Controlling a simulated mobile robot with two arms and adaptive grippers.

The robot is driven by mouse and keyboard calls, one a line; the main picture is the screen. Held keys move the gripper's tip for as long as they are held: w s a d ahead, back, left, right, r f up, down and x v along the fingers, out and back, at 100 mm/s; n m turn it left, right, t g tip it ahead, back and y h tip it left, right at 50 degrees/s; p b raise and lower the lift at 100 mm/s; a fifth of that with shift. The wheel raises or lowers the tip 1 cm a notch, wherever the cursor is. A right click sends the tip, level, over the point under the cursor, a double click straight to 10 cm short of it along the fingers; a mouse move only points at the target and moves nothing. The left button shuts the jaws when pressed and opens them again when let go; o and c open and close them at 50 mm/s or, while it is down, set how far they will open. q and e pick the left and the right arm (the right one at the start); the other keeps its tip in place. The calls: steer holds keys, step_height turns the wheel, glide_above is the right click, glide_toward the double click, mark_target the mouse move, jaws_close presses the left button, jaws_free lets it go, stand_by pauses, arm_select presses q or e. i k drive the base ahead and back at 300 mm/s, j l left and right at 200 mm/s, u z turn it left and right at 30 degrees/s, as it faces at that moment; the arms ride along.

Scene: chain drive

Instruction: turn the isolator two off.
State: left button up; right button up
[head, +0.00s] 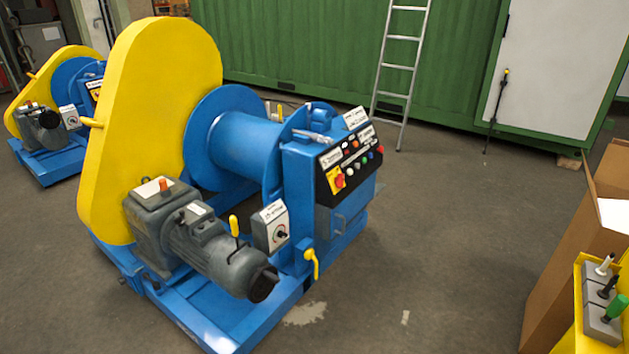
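A blue winch with a yellow chain guard (140,120) stands left of the middle in the head view. Its black control panel (352,160) carries a red rotary switch on a yellow plate (338,180), coloured buttons and white labels too small to read. A grey box with a dark rotary knob (279,233) sits below and left of the panel, beside the grey motor (215,250). I cannot read which of these is isolator two. A similar machine (50,115) at the far left has its own grey knob box (71,118). Neither of my grippers shows.
A yellow lever (311,262) sticks out low on the winch's front. A cardboard box (570,250) and a yellow unit with small levers (600,305) stand at the right. A ladder (398,70) leans on the green container (290,45). The floor right of the winch is open.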

mark_target(339, 181)
steer(key=i+l+u, duration=0.6)
steer(key=l+u, duration=0.2)
